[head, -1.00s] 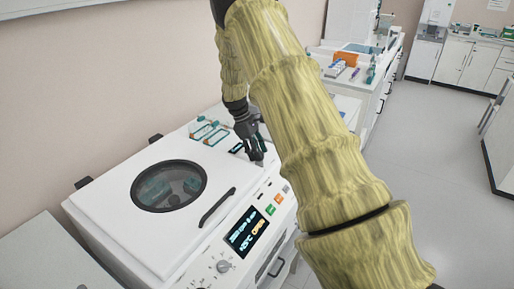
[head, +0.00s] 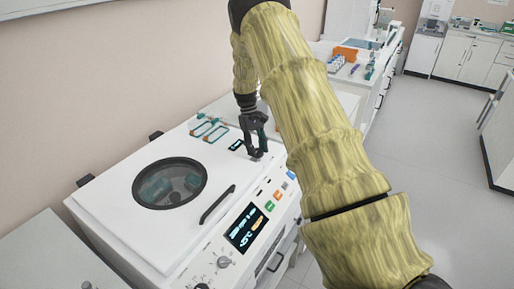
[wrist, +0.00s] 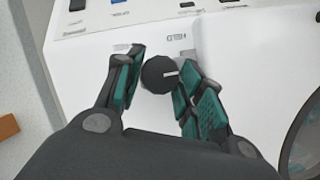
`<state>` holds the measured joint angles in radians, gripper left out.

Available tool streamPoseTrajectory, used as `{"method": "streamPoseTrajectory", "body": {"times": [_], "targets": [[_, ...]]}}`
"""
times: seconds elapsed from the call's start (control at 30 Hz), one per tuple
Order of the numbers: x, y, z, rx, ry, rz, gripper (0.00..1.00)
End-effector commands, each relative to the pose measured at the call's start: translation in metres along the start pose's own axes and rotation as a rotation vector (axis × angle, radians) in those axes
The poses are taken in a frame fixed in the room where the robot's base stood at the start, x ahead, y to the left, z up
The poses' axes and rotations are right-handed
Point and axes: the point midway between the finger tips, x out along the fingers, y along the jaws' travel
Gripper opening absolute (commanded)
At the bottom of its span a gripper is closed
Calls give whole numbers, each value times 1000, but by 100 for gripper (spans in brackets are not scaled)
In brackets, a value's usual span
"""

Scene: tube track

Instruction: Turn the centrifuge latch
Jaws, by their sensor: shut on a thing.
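The centrifuge (head: 110,189) is a white box with a closed lid and a dark round window (head: 170,184). Its latch (wrist: 158,74) is a dark round knob with a white line, seen in the wrist view beside printed lettering. The white line points right in that view. My gripper (head: 258,155) reaches down to the back right corner of the centrifuge top. In the wrist view, my gripper (wrist: 160,72) has its teal-padded fingers on both sides of the knob, shut on it. In the head view the fingers hide the knob.
A black lid handle (head: 217,205) and a lit display (head: 245,228) lie at the front of the centrifuge. Teal-edged frames (head: 210,130) lie on its top at the back. A bench with an orange rack (head: 345,54) stands behind. The floor at right is clear.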

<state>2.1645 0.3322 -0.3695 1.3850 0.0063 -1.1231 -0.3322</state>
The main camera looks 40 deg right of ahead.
Motion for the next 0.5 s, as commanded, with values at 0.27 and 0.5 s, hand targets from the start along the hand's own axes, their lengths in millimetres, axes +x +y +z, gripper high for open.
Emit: {"method": "streamPoseTrajectory", "body": {"times": [0.27, 0.5], "targets": [[1, 0, -1, 11, 2, -5, 14], [0, 0, -1, 10, 3, -4, 45]]}}
